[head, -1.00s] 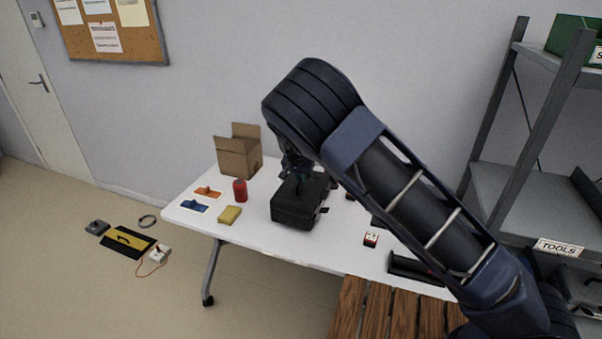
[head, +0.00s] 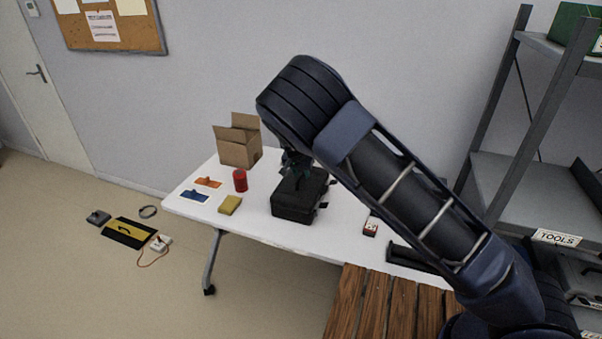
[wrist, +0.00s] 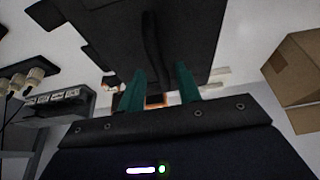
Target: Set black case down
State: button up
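The black case (head: 292,208) stands upright on the white table (head: 250,232), and its base appears to rest on the tabletop. My gripper (head: 298,168) is right above the case's top, partly hidden by my arm. In the wrist view the case's top (wrist: 197,32) fills the upper middle, with its dark handle (wrist: 151,40) running between the two teal fingers. My gripper (wrist: 161,70) looks open there, with a gap between the fingers wider than the handle.
Left of the case are a red can (head: 240,181), a yellow block (head: 230,204), an orange item (head: 208,182) and a blue item (head: 194,196). An open cardboard box (head: 238,152) stands behind. A small red-and-white box (head: 370,229) lies right. Grey shelving (head: 505,190) stands far right.

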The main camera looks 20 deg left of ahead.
jog(key=v, duration=1.2)
jog(key=shift+w, duration=0.1)
jog(key=w+d+r+m+g, duration=0.1)
jog(key=w+d+r, duration=0.2)
jog(key=d, duration=0.6)
jog(key=w+d+r+g, duration=0.2)
jog(key=w+d, duration=0.1)
jog(key=d, duration=0.6)
jog(key=s+d+r+y, duration=0.1)
jog(key=d+r, duration=0.3)
jog(key=d, duration=0.6)
jog(key=d+r+y, duration=0.1)
jog(key=d+r, duration=0.4)
jog(key=d, duration=0.4)
jog(key=s+d+r+t, duration=0.1)
jog(key=s+d+r, duration=0.2)
jog(key=s+d, duration=0.35)
jog(key=s+d+r, duration=0.3)
jog(key=d, duration=0.6)
jog(key=s+d+t+h, duration=0.1)
jog(key=s+d, duration=0.3)
jog(key=s, duration=0.3)
jog(key=s+d+r+n+t+h, duration=0.1)
jog(key=s+d, duration=0.3)
jog(key=s, duration=0.3)
jog(key=shift+d+r, duration=0.2)
jog(key=shift+d, duration=0.1)
